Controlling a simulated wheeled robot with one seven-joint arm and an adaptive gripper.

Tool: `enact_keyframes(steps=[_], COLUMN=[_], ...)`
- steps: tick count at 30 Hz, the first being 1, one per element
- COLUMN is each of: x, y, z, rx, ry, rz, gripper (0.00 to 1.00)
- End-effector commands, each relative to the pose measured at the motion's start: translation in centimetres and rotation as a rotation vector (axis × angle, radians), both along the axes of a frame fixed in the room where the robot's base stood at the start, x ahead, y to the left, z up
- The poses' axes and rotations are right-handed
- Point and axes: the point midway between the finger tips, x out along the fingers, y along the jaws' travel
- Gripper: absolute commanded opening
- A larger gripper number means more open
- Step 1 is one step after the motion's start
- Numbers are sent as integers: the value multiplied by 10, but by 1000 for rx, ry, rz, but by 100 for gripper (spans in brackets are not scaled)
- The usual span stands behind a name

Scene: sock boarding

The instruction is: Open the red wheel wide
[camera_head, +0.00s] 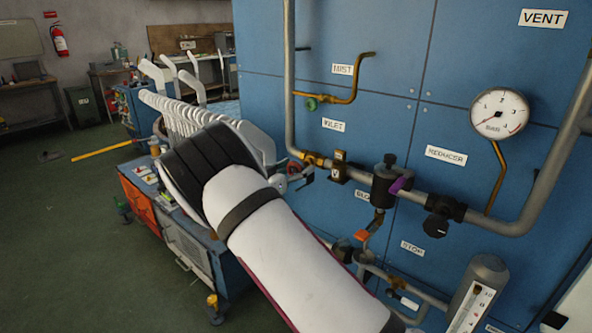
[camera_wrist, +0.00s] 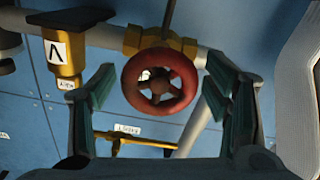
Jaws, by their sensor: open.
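The red wheel (camera_wrist: 160,83) is a round handwheel with spokes on a brass valve body (camera_wrist: 190,45). In the wrist view it faces me between the two fingers of my gripper (camera_wrist: 160,68), with a visible gap on each side. My gripper is open and holds nothing. How deep the fingertips reach relative to the rim is hard to tell. In the head view the red wheel (camera_head: 293,167) shows small at the pipe, left of the brass fitting, partly hidden by my gripper and arm.
A grey pipe (camera_head: 355,175) runs along the blue panel (camera_head: 390,60). Nearby are a small green wheel (camera_head: 311,104), a purple lever (camera_head: 400,184), an orange handle (camera_head: 361,235) and a gauge (camera_head: 499,113). A cart (camera_head: 180,235) with white hooked forms stands left.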

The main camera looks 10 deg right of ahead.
Motion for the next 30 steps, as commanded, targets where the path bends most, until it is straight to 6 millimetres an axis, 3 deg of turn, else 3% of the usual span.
enact_keyframes(steps=[4,10,20,30], x=[0,0,0,0], y=[0,0,0,1], z=[0,0,0,0], rx=[0,0,-14,-128], ry=[0,0,19,174], rz=[0,0,0,-1], gripper=[68,23,21,21])
